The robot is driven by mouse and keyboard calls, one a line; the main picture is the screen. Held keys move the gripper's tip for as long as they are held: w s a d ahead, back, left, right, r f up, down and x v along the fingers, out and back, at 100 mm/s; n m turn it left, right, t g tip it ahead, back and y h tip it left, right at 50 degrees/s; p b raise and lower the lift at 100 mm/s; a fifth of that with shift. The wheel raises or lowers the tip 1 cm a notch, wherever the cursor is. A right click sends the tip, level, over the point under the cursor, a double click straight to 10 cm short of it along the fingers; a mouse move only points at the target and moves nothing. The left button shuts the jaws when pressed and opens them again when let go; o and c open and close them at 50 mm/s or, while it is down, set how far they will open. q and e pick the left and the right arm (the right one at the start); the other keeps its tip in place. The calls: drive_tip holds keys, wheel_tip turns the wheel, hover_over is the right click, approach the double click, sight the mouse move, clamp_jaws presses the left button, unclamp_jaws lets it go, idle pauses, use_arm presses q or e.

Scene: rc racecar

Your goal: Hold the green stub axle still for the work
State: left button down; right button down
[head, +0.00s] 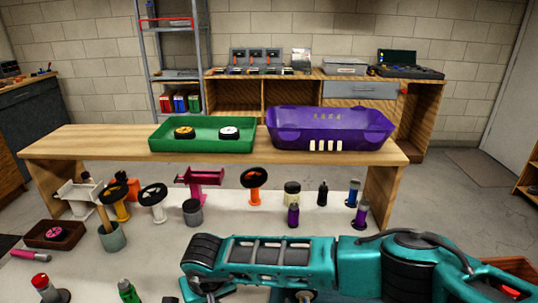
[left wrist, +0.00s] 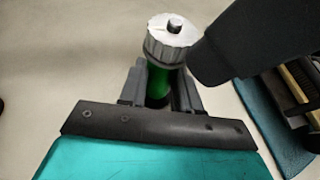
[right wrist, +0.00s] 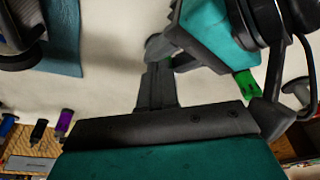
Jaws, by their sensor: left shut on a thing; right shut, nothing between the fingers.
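The green stub axle (left wrist: 157,86) stands between the fingers of my left gripper (left wrist: 160,92) in the left wrist view. The gripper is shut on it. A grey ribbed nut (left wrist: 168,40) sits on its end, with a small dark stud tip in the middle. My right gripper (right wrist: 156,75) is shut and empty. Its dark fingers (left wrist: 222,52) reach in from the right beside the nut in the left wrist view; I cannot tell whether they touch it. In the head view my teal arm hides the axle.
A green bottle (head: 128,291) stands at the front left, also in the right wrist view (right wrist: 247,83). A blue mat (left wrist: 270,115) lies right of the axle. Several loose parts and bottles cover the white table. A green tray (head: 200,147) and a purple bin (head: 330,141) stand behind.

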use_arm(q)
drive_tip(key=shift+d, duration=0.1)
use_arm(e)
drive_tip(key=w+v, duration=0.1)
drive_tip(key=v, duration=0.5)
drive_tip(key=shift+s+a, duration=0.2)
drive_tip(key=shift+r, duration=0.15)
use_arm(q)
drive_tip(key=c, duration=0.7)
unclamp_jaws()
drive_tip(key=shift+s, duration=0.1)
drive_tip(key=v, duration=1.2)
